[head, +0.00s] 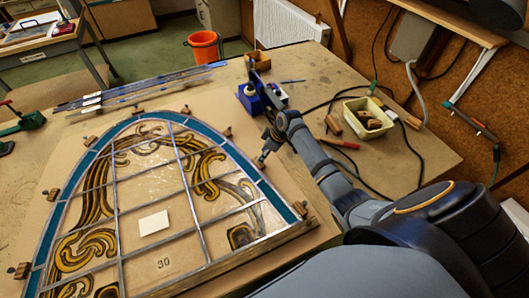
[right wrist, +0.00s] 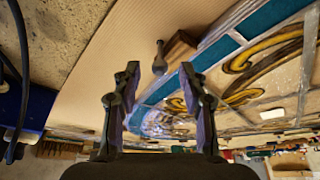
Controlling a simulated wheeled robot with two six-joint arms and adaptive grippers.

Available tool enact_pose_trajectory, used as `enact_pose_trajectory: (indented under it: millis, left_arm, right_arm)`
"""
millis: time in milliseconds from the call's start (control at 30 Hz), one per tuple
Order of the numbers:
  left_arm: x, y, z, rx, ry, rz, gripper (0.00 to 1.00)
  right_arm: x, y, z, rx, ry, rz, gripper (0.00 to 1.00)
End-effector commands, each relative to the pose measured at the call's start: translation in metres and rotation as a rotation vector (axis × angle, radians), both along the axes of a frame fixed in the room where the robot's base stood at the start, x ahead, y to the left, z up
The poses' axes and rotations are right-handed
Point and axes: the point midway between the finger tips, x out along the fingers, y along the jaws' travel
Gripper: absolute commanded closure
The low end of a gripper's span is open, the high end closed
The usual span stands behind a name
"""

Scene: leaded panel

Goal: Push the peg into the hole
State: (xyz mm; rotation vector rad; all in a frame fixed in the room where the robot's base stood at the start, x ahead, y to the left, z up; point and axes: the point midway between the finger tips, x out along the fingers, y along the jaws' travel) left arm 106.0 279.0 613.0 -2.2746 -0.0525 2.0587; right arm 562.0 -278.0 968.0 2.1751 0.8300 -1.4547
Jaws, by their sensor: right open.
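My right gripper (head: 263,158) is low over the board beside the right edge of the arched leaded panel (head: 155,262). In the right wrist view its two fingers (right wrist: 157,85) are apart with nothing between them. A small dark peg with a rounded end (right wrist: 160,58) shows just beyond the fingertips, roughly centred in the gap. A wooden block (right wrist: 181,46) is beside it, against the panel's blue border. I cannot make out the hole, nor tell how deep the peg sits. My left gripper is not in view.
Several small wooden blocks (head: 52,194) line the panel's rim. A blue holder (head: 250,99) stands behind my right gripper. A cream tray (head: 367,118) and dark cables are to the right. Metal strips (head: 140,88) lie at the back left.

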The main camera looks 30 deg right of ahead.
Motion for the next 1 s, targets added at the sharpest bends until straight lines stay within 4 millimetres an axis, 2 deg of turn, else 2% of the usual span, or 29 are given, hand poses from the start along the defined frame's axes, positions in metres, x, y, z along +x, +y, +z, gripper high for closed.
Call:
enact_pose_trajectory:
  millis: [167,400,600,733,1000]
  left_arm:
    - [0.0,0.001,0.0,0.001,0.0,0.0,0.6]
    - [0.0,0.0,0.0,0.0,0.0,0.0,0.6]
    - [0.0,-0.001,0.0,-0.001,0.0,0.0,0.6]
    - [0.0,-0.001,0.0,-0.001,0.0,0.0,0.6]
    - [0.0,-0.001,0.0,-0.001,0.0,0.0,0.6]
  right_arm:
    - [-0.005,-0.007,0.018,-0.003,-0.003,-0.001,0.57]
    - [-0.022,-0.022,0.072,-0.006,-0.004,0.0,0.57]
    - [-0.032,-0.03,0.103,-0.003,-0.001,0.0,0.57]
    - [-0.034,-0.031,0.11,0.0,0.0,0.001,0.57]
    - [-0.034,-0.031,0.111,0.0,0.0,0.0,0.57]
